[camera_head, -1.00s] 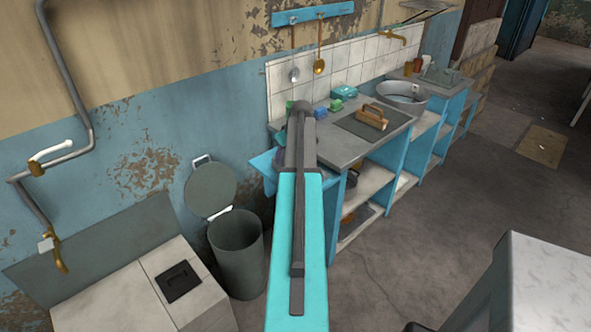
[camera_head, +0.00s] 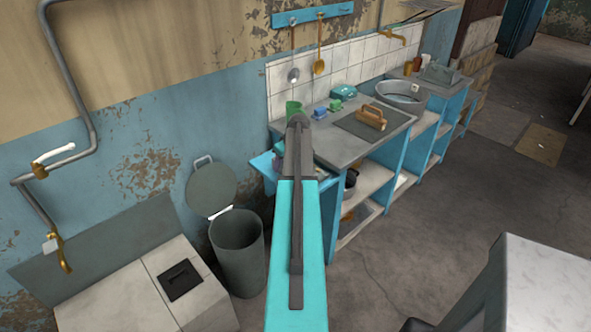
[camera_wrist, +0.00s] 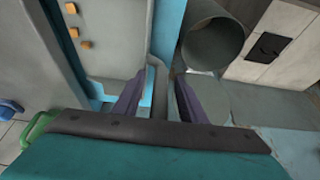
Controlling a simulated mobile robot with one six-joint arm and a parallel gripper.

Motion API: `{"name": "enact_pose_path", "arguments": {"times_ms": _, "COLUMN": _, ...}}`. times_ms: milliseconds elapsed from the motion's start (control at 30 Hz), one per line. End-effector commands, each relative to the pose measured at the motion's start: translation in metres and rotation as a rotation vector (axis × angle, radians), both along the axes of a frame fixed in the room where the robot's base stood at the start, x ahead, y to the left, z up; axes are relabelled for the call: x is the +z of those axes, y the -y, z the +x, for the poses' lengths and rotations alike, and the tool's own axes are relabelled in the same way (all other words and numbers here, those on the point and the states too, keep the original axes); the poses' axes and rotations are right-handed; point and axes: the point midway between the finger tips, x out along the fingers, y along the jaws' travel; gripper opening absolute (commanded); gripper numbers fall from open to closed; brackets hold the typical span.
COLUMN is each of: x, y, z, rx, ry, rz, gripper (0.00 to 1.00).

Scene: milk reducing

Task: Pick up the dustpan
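My arm reaches forward in the head view, and its end covers the left end of the counter; the gripper itself is hidden behind it there. The fingers point toward blue edges beside the counter and the floor near the bin. I cannot clearly make out a dustpan in either view. A light blue panel-like piece (camera_head: 262,164) sticks out at the counter's left end, partly hidden by my arm.
An open grey bin (camera_head: 237,262) stands left of my arm, also in the wrist view (camera_wrist: 212,40). A white tiled block (camera_head: 130,306) is at lower left. Floor right of the counter is clear.

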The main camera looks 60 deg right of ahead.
Motion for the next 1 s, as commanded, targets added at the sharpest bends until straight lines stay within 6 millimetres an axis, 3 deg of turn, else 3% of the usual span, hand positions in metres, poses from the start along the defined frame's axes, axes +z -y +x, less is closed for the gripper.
{"name": "enact_pose_path", "arguments": {"times_ms": 333, "x": 0.0002, "y": -0.0003, "z": 0.0001, "rx": 0.000, "ry": 0.000, "rz": 0.000, "gripper": 0.38}}
{"name": "enact_pose_path", "arguments": {"times_ms": 567, "x": 0.0003, "y": -0.0003, "z": 0.0002, "rx": 0.000, "ry": 0.000, "rz": 0.000, "gripper": 0.00}}
{"name": "enact_pose_path", "arguments": {"times_ms": 1000, "x": 0.0014, "y": -0.0002, "z": 0.0006, "rx": 0.001, "ry": 0.000, "rz": 0.000, "gripper": 0.00}}
